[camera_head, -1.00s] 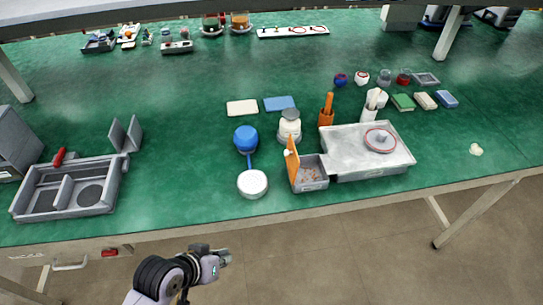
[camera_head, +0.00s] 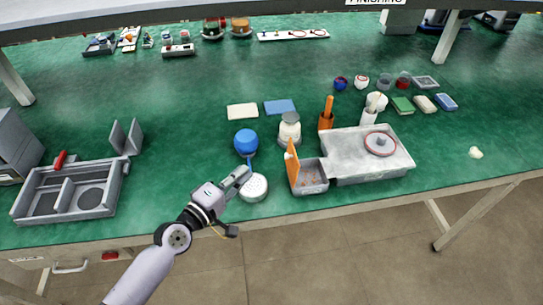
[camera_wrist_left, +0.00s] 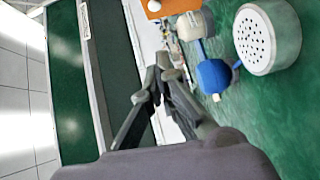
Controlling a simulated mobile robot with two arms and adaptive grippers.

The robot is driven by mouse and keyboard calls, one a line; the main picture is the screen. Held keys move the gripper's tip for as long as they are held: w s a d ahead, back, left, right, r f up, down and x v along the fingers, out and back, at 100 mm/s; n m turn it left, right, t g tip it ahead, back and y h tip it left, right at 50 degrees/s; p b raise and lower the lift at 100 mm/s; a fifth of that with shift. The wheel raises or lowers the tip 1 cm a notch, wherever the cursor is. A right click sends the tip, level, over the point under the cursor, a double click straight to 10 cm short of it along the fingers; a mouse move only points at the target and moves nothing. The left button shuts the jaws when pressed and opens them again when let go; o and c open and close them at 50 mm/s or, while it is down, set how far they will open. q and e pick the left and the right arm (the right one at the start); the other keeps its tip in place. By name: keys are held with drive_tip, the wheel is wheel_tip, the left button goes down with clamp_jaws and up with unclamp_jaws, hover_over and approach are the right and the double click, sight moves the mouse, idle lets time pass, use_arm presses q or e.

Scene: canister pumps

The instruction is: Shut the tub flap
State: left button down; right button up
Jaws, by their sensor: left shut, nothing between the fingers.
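The tub (camera_head: 312,178) is a small grey open bin at the front of the green table. Its orange flap (camera_head: 292,166) stands upright along the tub's left side, with a white knob on its left face; the flap also shows at the top of the left wrist view (camera_wrist_left: 170,7). My left gripper (camera_head: 245,173) is shut and empty, left of the flap and apart from it, above the white perforated round head (camera_head: 254,187). Its closed fingers show in the left wrist view (camera_wrist_left: 158,80). My right gripper is not in view.
A blue round object (camera_head: 246,142) and a cream-lidded jar (camera_head: 289,128) stand behind the gripper. A grey tray (camera_head: 345,142) adjoins the tub on the right. A divided grey box (camera_head: 112,190) is at the left; the table between is clear.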

use_arm(q)
drive_tip(key=w+d+f+p, duration=0.1)
drive_tip(key=w+d, duration=0.6)
drive_tip(key=shift+d+p, duration=0.15)
drive_tip(key=shift+p, duration=0.2)
